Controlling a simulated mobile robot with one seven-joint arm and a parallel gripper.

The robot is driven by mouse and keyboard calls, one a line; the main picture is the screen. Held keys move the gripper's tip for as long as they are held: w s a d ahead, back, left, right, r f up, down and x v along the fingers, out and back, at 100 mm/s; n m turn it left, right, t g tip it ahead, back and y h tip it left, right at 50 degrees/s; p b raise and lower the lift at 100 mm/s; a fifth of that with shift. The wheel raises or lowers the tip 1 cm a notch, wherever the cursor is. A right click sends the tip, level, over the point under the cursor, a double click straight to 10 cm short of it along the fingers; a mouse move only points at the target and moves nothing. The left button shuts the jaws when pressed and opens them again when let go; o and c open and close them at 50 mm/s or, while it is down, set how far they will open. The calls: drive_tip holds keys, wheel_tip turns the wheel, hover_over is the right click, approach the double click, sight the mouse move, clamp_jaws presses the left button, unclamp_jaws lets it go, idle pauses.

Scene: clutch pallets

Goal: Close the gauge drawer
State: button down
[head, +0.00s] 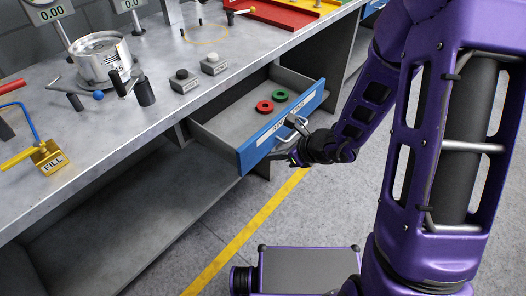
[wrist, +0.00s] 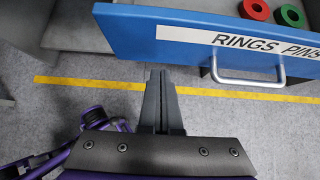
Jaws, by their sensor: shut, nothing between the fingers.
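The open drawer (head: 268,135) sticks out from under the bench, its blue front facing my arm. A red ring (head: 264,106) and a green ring (head: 279,95) lie inside it. The wrist view shows the blue front (wrist: 130,30) with a label reading "RINGS PINS" and a metal handle (wrist: 248,82). My gripper (wrist: 160,74) is shut and empty, its fingers pointing at the lower left part of the front, left of the handle. In the head view my gripper (head: 284,157) is close to the front. I cannot tell whether it touches.
The bench top (head: 150,125) holds a metal pot (head: 103,62), a yellow FILL block (head: 48,157), two small button blocks (head: 184,80) and a red tray (head: 290,10). A lower shelf (head: 130,215) is under the bench. A yellow line (head: 245,235) crosses the open floor.

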drive_tip(key=shift+w+a+f, duration=0.15)
drive_tip(key=shift+w+a, duration=0.55)
drive_tip(key=shift+a, duration=0.2)
drive_tip(key=shift+w+a+f, duration=0.15)
drive_tip(key=shift+w+a, duration=0.55)
drive_tip(key=shift+a, duration=0.2)
drive_tip(key=shift+a, duration=0.1)
drive_tip(key=w+a, duration=0.4)
drive_tip(key=a, duration=0.1)
drive_tip(key=w+a, duration=0.5)
drive_tip(key=a, duration=0.1)
drive_tip(key=w+a, duration=0.4)
drive_tip(key=a, duration=0.2)
drive_tip(key=shift+w+a, duration=0.1)
drive_tip(key=shift+w, duration=0.2)
drive_tip(key=shift+w+a+r, duration=0.1)
drive_tip(key=shift+a+r, duration=0.1)
